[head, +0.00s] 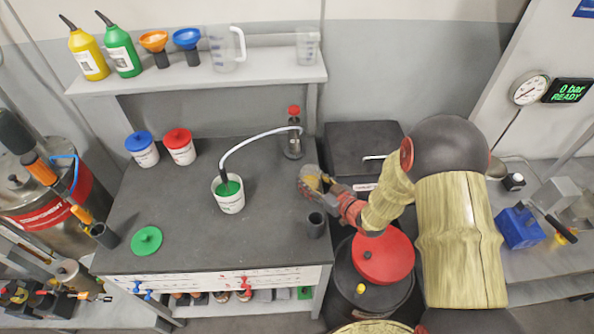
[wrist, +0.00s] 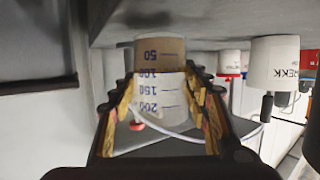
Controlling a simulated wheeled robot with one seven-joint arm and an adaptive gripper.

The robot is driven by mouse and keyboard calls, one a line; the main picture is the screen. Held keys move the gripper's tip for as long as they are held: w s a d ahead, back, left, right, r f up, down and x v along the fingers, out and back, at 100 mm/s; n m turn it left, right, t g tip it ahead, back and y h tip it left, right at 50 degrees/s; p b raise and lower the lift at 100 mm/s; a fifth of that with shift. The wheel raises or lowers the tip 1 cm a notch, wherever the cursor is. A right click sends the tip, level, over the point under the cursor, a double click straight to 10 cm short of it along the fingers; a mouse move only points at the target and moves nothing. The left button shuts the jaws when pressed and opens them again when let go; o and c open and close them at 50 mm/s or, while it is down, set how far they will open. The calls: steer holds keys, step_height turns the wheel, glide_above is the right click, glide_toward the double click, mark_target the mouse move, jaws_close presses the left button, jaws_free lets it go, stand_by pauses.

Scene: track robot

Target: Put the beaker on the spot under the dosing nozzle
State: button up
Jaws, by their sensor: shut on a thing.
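My gripper (head: 314,182) is over the right part of the dark bench. It also shows in the wrist view (wrist: 162,100), where its jaws are shut around the beaker (wrist: 160,62), a pale cup with blue graduation marks. The wrist picture is upside down, and the beaker's base is close to the bench top. In the head view the beaker is hard to make out behind the jaws. A dark bottle (head: 293,143) with a red cap stands just behind my gripper. Its white tube (head: 255,136) arches left into an open white tub (head: 230,201) with green contents. No marked spot is clearly visible.
A dark cylindrical cup (head: 316,225) stands near the front right edge, close to my gripper. A green lid (head: 147,240) lies front left. Tubs with blue (head: 145,155) and red (head: 180,152) lids stand back left. A shelf (head: 200,75) overhangs the back. The front middle is clear.

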steer(key=shift+w+a+f, duration=0.1)
steer(key=shift+w+f, duration=0.1)
steer(key=shift+f, duration=0.1)
steer(key=shift+w+a+b, duration=0.2)
steer(key=shift+w+a, duration=0.45)
steer(key=shift+w, duration=0.35)
steer(key=shift+w+a+b, duration=0.15)
steer(key=shift+w+a, duration=0.5)
steer(key=shift+w, duration=0.4)
steer(key=shift+w+a+b, duration=0.2)
steer(key=shift+w+a, duration=0.45)
steer(key=shift+w, duration=0.35)
steer(key=shift+w+f, duration=0.15)
steer(key=shift+f, duration=0.4)
steer(key=o, duration=1.4)
steer(key=shift+f+b, duration=0.1)
steer(key=shift+b, duration=0.2)
